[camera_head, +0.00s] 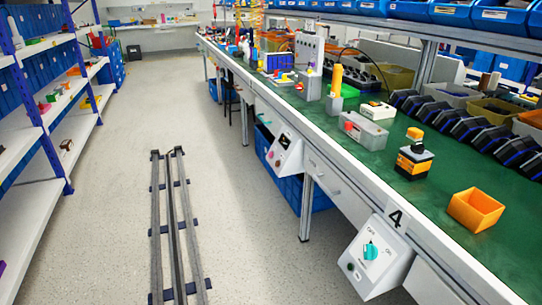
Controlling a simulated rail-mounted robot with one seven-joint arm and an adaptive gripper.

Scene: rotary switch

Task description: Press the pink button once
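A small red or pinkish spot (348,126) shows on the front of a grey box (370,134) on the bench. Another small reddish spot (271,155) shows on a white control box (287,140) under the bench edge. My gripper is not in view.
A green-topped bench (440,198) runs along the right, bearing an orange bin (475,210), a black and orange device (413,162) and rows of dark bins. Blue shelving (41,110) stands at left. Floor rails (175,225) run along the aisle, with clear floor around them.

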